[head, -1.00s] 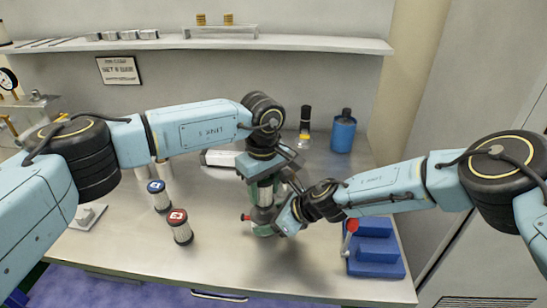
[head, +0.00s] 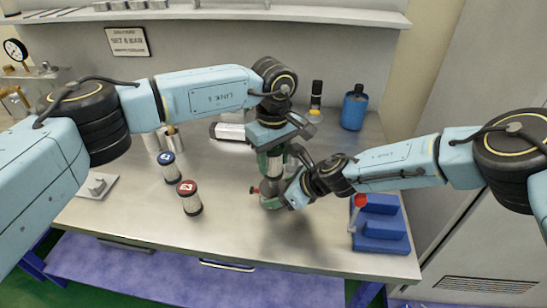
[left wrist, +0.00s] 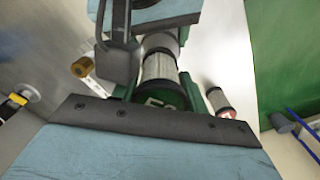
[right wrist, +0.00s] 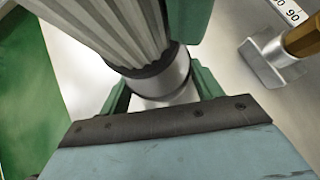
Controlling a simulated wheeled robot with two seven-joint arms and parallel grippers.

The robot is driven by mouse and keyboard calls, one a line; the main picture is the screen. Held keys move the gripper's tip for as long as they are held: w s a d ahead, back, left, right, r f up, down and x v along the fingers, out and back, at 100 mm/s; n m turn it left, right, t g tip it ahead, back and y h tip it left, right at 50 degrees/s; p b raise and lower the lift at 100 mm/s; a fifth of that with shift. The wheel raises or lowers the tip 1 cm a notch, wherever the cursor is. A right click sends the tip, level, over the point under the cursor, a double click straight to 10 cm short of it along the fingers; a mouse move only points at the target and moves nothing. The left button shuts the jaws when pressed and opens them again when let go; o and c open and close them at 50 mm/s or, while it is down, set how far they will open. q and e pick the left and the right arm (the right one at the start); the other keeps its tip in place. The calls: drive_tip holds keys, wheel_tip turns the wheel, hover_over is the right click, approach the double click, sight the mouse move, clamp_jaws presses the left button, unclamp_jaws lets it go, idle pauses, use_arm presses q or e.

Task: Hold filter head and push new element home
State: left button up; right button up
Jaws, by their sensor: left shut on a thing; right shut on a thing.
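The new element (head: 275,169) is a pale pleated cylinder standing upright in mid-table. My left gripper (head: 272,150) is shut on its upper part from above. In the left wrist view, the element (left wrist: 160,70) shows a dark green lettered cap between the fingers. The filter head (head: 271,187) is beneath it, mostly hidden by my right gripper (head: 272,197), which is shut on it from the right. In the right wrist view, the pleated element (right wrist: 118,28) meets the silver filter head (right wrist: 165,85); I cannot tell how deep it sits.
Blue-capped (head: 169,167) and red-capped (head: 189,197) elements stand to the left. A blue stepped block (head: 380,224) with a red-knobbed lever is at right. A blue bottle (head: 355,108) and a dark-capped bottle (head: 316,96) stand behind. The front middle of the table is clear.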

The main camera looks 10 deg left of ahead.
use_arm(q)
drive_tip(key=shift+a+f, duration=0.1)
drive_tip(key=shift+f, duration=0.65)
idle(4.8)
drive_tip(key=shift+r, duration=0.25)
idle(0.7)
drive_tip(key=shift+f, duration=0.35)
idle(0.8)
drive_tip(key=shift+r, duration=0.25)
